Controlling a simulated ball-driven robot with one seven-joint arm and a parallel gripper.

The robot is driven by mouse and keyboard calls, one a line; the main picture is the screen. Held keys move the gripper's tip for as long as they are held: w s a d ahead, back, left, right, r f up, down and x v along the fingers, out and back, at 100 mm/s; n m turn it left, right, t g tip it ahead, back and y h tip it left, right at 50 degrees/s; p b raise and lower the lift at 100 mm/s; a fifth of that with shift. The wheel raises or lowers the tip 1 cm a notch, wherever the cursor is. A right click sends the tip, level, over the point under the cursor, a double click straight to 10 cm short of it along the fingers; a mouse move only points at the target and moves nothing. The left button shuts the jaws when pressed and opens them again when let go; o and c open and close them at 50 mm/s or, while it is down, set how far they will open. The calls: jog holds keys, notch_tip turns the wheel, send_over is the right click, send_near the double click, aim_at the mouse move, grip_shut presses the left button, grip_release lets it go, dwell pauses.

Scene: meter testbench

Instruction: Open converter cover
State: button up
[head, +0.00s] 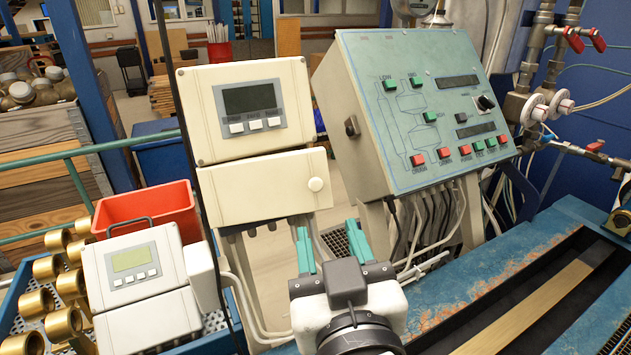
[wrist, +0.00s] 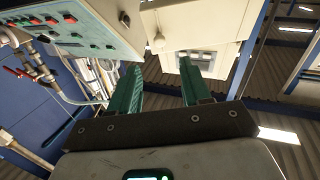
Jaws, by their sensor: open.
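The cream converter (head: 246,112) with a grey display and three buttons stands upright left of centre in the head view. My gripper (head: 329,238) has teal fingers, spread open and empty. It is below and right of the cover, apart from it. The fingers also show in the wrist view (wrist: 162,72).
A green control panel (head: 430,105) with buttons stands right of the converter, cables hanging below. A smaller converter (head: 133,268) sits lower left near a red bin (head: 150,208) and brass fittings (head: 62,285). A blue bench (head: 510,255) with a slot is at right.

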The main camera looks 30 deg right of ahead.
aim_at(316, 187)
jog(key=p+x, duration=0.2)
jog(key=x, duration=0.8)
jog(key=shift+s, duration=0.1)
grip_shut()
dwell(0.4)
